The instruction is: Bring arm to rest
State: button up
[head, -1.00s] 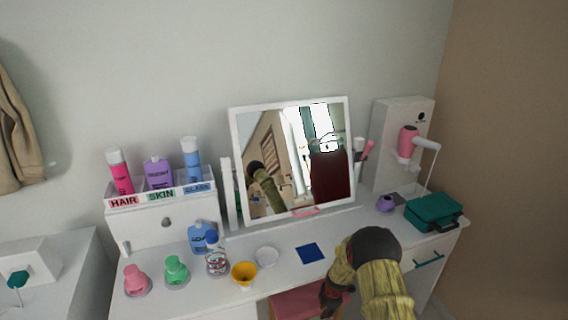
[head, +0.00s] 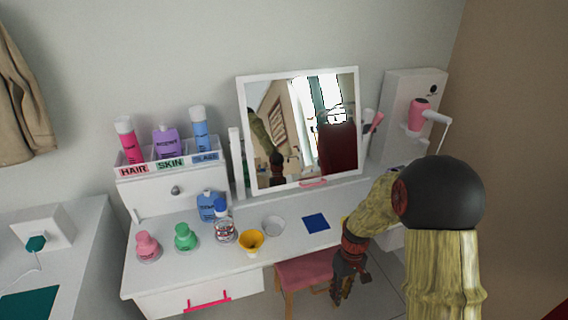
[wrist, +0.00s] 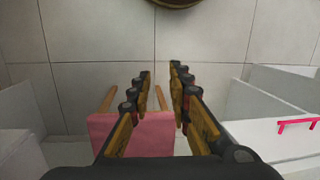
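My gripper (head: 345,285) hangs low in front of the white vanity table (head: 190,262), to the right of the pink stool (head: 303,270) in the head view. My arm bends down to it from the right side of the picture. In the wrist view my gripper (wrist: 160,92) points toward the tiled floor, with its two fingers apart and nothing between them. The pink stool seat (wrist: 140,137) shows beneath and between the fingers in that view. My arm hides the right part of the tabletop.
A pink hair dryer (head: 418,113) hangs at the right. A drawer with a pink handle (wrist: 296,124) is near the fingers' right.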

jog(key=s+r+m+t, duration=0.1)
jog(key=s+r+t, duration=0.1)
jog(key=s+r, duration=0.5)
jog(key=s+r+m+t+p, duration=0.1)
jog(key=s+r, duration=0.6)
jog(key=r, duration=0.9)
jog(key=s+r+m+t, duration=0.2)
jog(key=s+r+t, duration=0.2)
jog(key=s+r, duration=0.3)
jog(key=shift+s+d+r+h, duration=0.15)
jog(key=shift+d+r+h, duration=0.2)
jog(key=shift+r, duration=2.15)
